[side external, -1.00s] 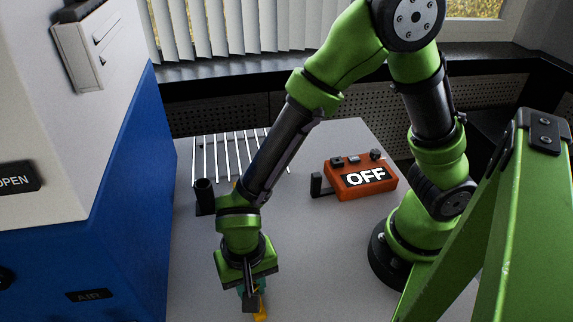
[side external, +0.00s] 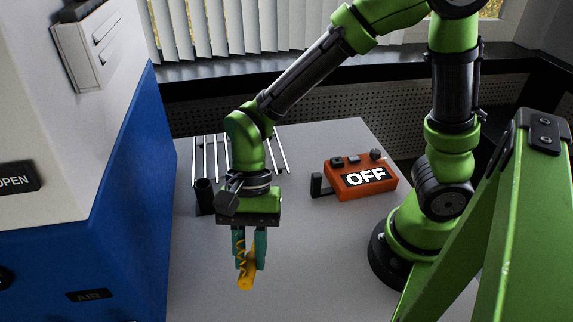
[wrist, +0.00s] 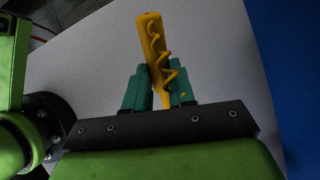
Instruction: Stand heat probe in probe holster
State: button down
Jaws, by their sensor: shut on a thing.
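The heat probe is a yellow rod (side external: 246,278) with a yellow coiled cord along it. My gripper (side external: 250,258) points down with its teal fingers closed around the probe, which hangs below them, slightly tilted. In the wrist view the probe (wrist: 151,38) sticks out past the fingertips (wrist: 160,74), with the coil on its right side. The probe holster appears to be the black upright tube (side external: 204,196) at the left of the table, behind and to the left of my gripper. Its inside is too dark to see.
A wire rack of metal rods (side external: 209,155) lies behind the holster, partly hidden by my arm. An orange box (side external: 362,182) reading OFF, with a small black bracket (side external: 316,185), sits to the right. A blue and white machine (side external: 90,220) bounds the left. The table's front is clear.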

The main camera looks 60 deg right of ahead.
jog(key=w+d+r+m+t+y, duration=0.5)
jog(key=w+d+m+t, duration=0.1)
jog(key=w, duration=0.5)
jog(key=w+d+r+m+t+y, duration=0.5)
jog(key=w+d+m+t, duration=0.15)
jog(key=w, duration=0.35)
notch_tip(320, 180, down, 10)
jog(key=shift+w+r, duration=0.2)
jog(key=shift+r, duration=0.05)
jog(key=shift+f, duration=0.1)
jog(key=c, duration=1)
grip_release()
jog(key=shift+o, duration=0.2)
